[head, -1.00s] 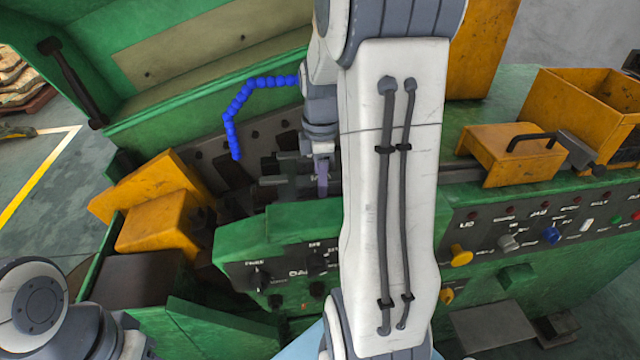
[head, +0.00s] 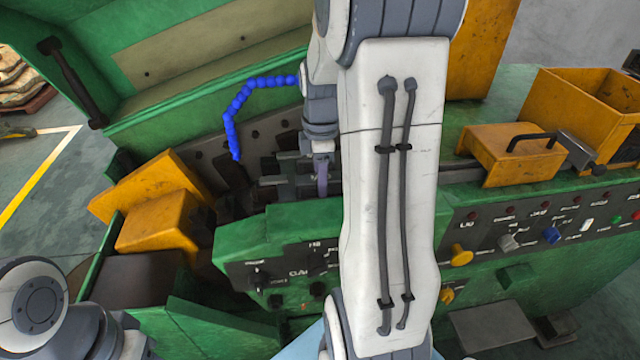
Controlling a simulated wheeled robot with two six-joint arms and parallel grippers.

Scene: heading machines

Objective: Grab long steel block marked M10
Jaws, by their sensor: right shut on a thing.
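My right gripper (head: 321,178) points down into the machine's open working bay, partly hidden behind my own white arm. It is shut on a steel block, which is mostly hidden by the jaws and arm. Several grey steel blocks or bars (head: 277,182) lie in the bay just left of the gripper. I cannot read an M10 mark on any of them. My left arm shows only at the bottom left corner, and its gripper is out of view.
The green machine front with its dark control panel (head: 290,275) stands before the bay. A blue jointed hose (head: 236,105) hangs left of the gripper. Yellow guards (head: 160,225) stand at the left. A yellow open bin (head: 575,105) and a handled yellow cover (head: 510,150) are at the right.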

